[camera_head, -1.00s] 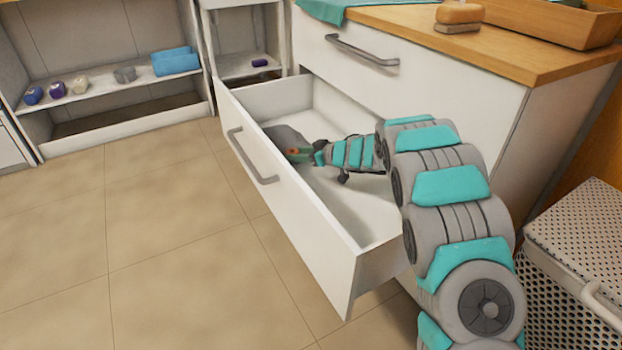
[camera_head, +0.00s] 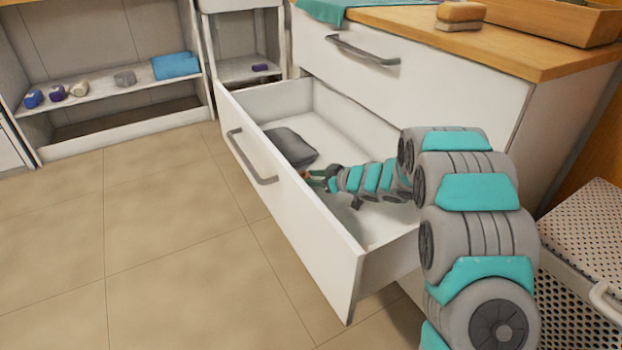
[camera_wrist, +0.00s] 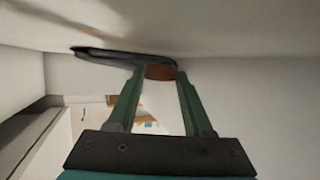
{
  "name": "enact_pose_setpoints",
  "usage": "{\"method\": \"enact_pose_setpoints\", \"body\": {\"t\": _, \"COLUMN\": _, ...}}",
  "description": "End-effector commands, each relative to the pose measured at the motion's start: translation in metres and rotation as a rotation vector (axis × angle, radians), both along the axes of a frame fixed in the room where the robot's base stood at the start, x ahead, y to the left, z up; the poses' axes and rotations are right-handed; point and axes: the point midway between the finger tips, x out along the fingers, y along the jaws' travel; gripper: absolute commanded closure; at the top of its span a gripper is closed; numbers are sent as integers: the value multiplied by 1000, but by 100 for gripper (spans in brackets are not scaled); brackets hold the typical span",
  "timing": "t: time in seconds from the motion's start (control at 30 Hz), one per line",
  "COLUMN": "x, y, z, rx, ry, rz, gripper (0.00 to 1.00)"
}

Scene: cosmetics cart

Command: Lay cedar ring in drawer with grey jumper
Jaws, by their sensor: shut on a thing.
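The open white drawer (camera_head: 300,230) holds a folded grey jumper (camera_head: 291,147) at its far left end. My gripper (camera_head: 317,180) is low inside the drawer, on the near side of the jumper. It is shut on the brown cedar ring (camera_wrist: 160,72), which sits between the green fingertips in the wrist view. In the head view the ring is tiny and mostly hidden by the fingers and drawer front. The jumper shows in the wrist view as a dark shape (camera_wrist: 105,54) beside the ring. Whether the ring touches the drawer floor I cannot tell.
A closed drawer (camera_head: 400,75) sits above the open one, under a wooden top (camera_head: 520,45) with soap bars (camera_head: 460,14) and a tray (camera_head: 550,22). The drawer's walls surround my gripper. A perforated basket (camera_head: 590,240) stands at right. Bare drawer floor lies around the jumper.

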Motion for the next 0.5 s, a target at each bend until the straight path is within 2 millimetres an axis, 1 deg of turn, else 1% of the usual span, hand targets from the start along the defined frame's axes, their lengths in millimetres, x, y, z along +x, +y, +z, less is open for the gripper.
{"method": "enact_pose_setpoints", "body": {"t": 0.5, "x": 0, "y": 0, "z": -13, "rx": -2, "ry": 2, "rz": 0, "gripper": 100}}
